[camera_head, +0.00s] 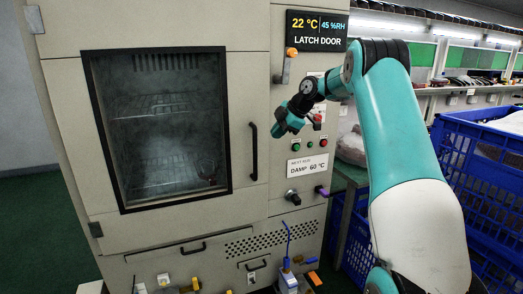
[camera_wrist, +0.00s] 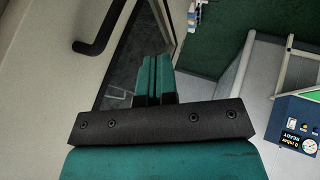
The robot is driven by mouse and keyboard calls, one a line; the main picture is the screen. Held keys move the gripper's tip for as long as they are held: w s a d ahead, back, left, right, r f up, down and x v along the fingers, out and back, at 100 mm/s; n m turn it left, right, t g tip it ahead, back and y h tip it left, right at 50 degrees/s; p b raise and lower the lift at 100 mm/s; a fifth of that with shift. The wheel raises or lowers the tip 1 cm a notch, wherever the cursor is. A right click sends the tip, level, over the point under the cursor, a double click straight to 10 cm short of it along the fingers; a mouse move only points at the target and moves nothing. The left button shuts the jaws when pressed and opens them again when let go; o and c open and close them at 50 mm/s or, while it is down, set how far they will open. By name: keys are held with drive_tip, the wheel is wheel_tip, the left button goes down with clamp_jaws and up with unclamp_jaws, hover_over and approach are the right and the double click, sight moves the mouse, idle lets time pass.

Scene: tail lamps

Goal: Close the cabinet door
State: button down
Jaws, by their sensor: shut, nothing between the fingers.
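The cabinet is a beige chamber. Its door (camera_head: 246,75) has a dark-framed window (camera_head: 160,125), hinges on the left and a black vertical handle (camera_head: 253,151) on the right. The door looks almost flush with the front; I cannot tell whether a gap remains. The display (camera_head: 317,31) above right reads "LATCH DOOR". A lever with an orange knob (camera_head: 291,52) and one with a purple knob (camera_head: 321,190) sit on the right panel. My gripper (camera_head: 276,131) is shut and empty, just right of the handle. In the wrist view its fingers (camera_wrist: 154,78) are together, and the handle (camera_wrist: 103,30) shows upper left.
Green and red buttons (camera_head: 296,147) and a "DAMP 60 °C" label (camera_head: 307,168) are on the panel. Blue crates (camera_head: 470,150) stand at the right. A blue gauge box (camera_wrist: 297,125) shows in the wrist view. Green floor is free at left.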

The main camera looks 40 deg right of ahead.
drive_tip(key=shift+v, duration=1.25)
drive_tip(key=shift+d, duration=0.15)
drive_tip(key=s+a+r+m+g+y, duration=0.15)
drive_tip(key=s+a, duration=0.25)
drive_tip(key=a, duration=1)
drive_tip(key=s+a+r+m+g, duration=0.2)
drive_tip(key=s+a, duration=0.1)
drive_tip(key=a, duration=1.2)
drive_tip(key=s+a+f+m+g, duration=0.1)
drive_tip(key=s+a, duration=0.3)
drive_tip(key=s, duration=0.5)
drive_tip(key=s+a+f+m+g, duration=0.1)
drive_tip(key=s+a+f, duration=0.2)
drive_tip(key=s, duration=0.6)
drive_tip(key=s+a+f+m+g, duration=0.1)
drive_tip(key=s+a+f+m, duration=0.1)
drive_tip(key=s+a, duration=0.4)
drive_tip(key=s, duration=0.4)
drive_tip(key=shift+a+h, duration=0.3)
drive_tip(key=shift+h, duration=0.05)
